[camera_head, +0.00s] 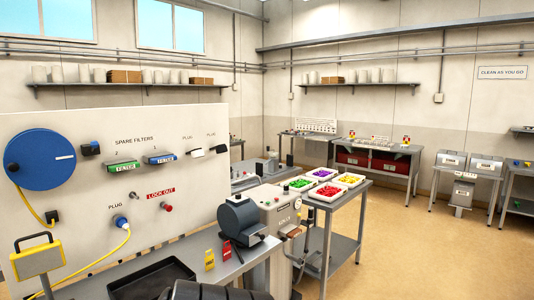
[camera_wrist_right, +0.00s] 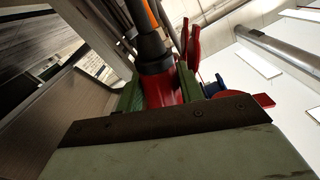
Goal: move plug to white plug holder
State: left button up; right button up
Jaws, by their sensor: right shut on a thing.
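In the right wrist view my right gripper (camera_wrist_right: 170,92) is shut on a red plug-like thing (camera_wrist_right: 157,92) with a black collar and an orange part above it. Its far end is hidden by the gripper. In the head view a white plug holder (camera_head: 195,153) sits on the upright panel under a PLUG label, with a black one (camera_head: 221,149) to its right. A blue plug (camera_head: 120,221) with a yellow cable is at the panel's lower part. I cannot make out my right gripper in the head view. My left gripper is not in view.
A blue reel (camera_head: 40,159), filters (camera_head: 124,166) and a red lock-out knob (camera_head: 167,208) are on the panel (camera_head: 80,195). A black tray (camera_head: 152,278) and a dark blue-grey machine (camera_head: 242,220) stand on the bench below. Trays of coloured parts (camera_head: 325,191) stand farther right; floor there is clear.

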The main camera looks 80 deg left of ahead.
jog(key=shift+s+a+f+b, duration=0.15)
jog(key=shift+f, duration=0.25)
jog(key=shift+s+a+f+b, duration=0.1)
jog(key=shift+f+b, duration=0.05)
jog(key=shift+f, duration=0.2)
jog(key=shift+s+a+f+b, duration=0.1)
jog(key=shift+a+f+b, duration=0.15)
jog(key=shift+f, duration=0.3)
dwell(0.4)
jog(key=f, duration=0.1)
jog(key=f+b, duration=0.2)
jog(key=shift+s+a+f, duration=0.1)
jog(key=shift+s+a, duration=0.25)
jog(key=shift+a, duration=0.05)
jog(key=shift+s+d, duration=0.1)
jog(key=v, duration=0.6)
jog(key=shift+s+d, duration=0.25)
jog(key=shift+s, duration=0.1)
